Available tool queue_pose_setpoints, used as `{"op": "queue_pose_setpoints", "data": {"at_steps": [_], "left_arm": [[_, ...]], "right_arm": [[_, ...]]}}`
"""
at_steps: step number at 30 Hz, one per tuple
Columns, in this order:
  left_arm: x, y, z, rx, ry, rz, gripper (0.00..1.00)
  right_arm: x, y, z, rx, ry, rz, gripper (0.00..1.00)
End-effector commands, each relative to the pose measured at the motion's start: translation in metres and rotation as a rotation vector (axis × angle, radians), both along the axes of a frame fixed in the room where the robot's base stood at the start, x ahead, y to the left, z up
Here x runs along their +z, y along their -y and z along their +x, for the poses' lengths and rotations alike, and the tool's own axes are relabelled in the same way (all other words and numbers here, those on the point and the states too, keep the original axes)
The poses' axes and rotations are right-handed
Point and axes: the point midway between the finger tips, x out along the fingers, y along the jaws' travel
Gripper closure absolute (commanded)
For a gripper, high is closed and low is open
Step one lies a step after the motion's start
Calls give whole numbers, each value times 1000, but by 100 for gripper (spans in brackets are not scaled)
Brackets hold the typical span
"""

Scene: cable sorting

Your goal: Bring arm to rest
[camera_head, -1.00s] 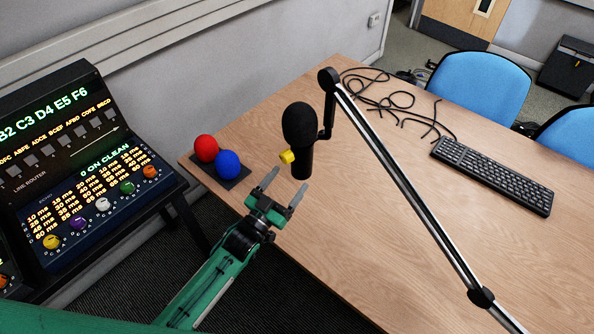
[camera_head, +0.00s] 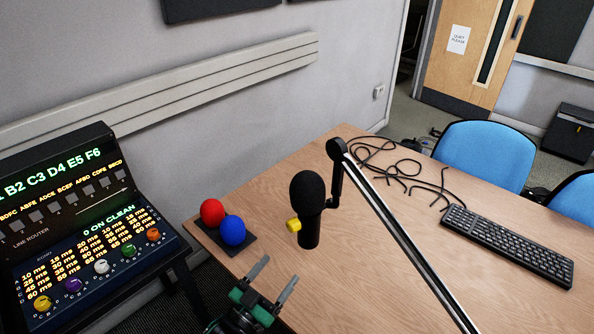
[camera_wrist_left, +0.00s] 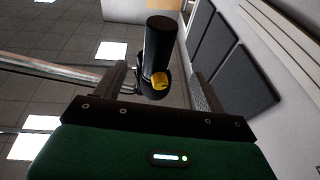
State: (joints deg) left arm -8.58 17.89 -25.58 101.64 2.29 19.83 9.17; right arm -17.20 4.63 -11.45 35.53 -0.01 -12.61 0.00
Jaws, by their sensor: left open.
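My left gripper (camera_head: 273,280) is open and empty over the near left edge of the table (camera_head: 345,285), with its fingers pointing up toward the microphone. In the left wrist view its two fingers (camera_wrist_left: 157,85) stand apart, with the microphone (camera_wrist_left: 160,45) seen between them, farther off. The black microphone (camera_head: 308,205) with a yellow knob (camera_head: 293,225) hangs from a boom arm (camera_head: 400,235), apart from the gripper. My right gripper is not in view.
A red ball (camera_head: 212,212) and a blue ball (camera_head: 232,230) sit on a dark base at the table's left corner. A lit control console (camera_head: 80,230) stands at left. Black cables (camera_head: 400,170) and a keyboard (camera_head: 510,245) lie on the right.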

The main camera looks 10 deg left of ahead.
Motion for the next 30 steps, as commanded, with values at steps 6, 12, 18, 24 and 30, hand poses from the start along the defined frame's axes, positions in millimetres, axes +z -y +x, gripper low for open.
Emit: {"op": "queue_pose_setpoints", "data": {"at_steps": [6, 12, 18, 24, 30], "left_arm": [[-4, -1, -2, 26, -62, 26, 27], [-20, -13, -12, 110, -282, 122, 27], [-39, -35, -39, 192, -543, 231, 27], [-54, -64, -84, 257, -816, 338, 27], [-60, -92, -141, 303, -1076, 431, 27]], "right_arm": [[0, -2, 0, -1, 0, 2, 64], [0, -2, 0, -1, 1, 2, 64], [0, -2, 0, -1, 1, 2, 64], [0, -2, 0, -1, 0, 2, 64], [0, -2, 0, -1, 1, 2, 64]]}}
